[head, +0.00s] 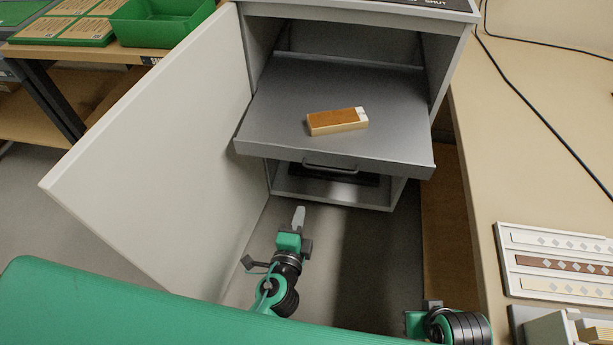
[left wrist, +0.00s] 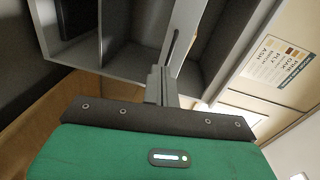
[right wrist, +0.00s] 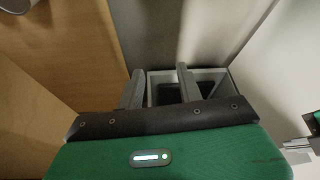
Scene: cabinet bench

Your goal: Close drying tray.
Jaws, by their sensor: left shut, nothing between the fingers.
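The drying tray (head: 290,110) is a grey flat shelf pulled out of the cabinet (head: 455,40), with a bar handle (head: 330,169) on its front edge. A brown-topped block with a pale end (head: 337,121) lies on the tray. My left gripper (head: 298,214) is shut and empty, below and in front of the tray, apart from its handle. Its closed fingers also show in the left wrist view (left wrist: 160,84), before grey cabinet parts. My right gripper (right wrist: 160,87) is open and empty in the right wrist view; its fingers are hard to make out in the head view.
The white cabinet door (head: 160,150) stands wide open on the left. A workbench (head: 535,120) with a black cable and a sample board (head: 560,262) runs along the right. A green bin (head: 160,22) sits on a table at the back left. The floor below the tray is clear.

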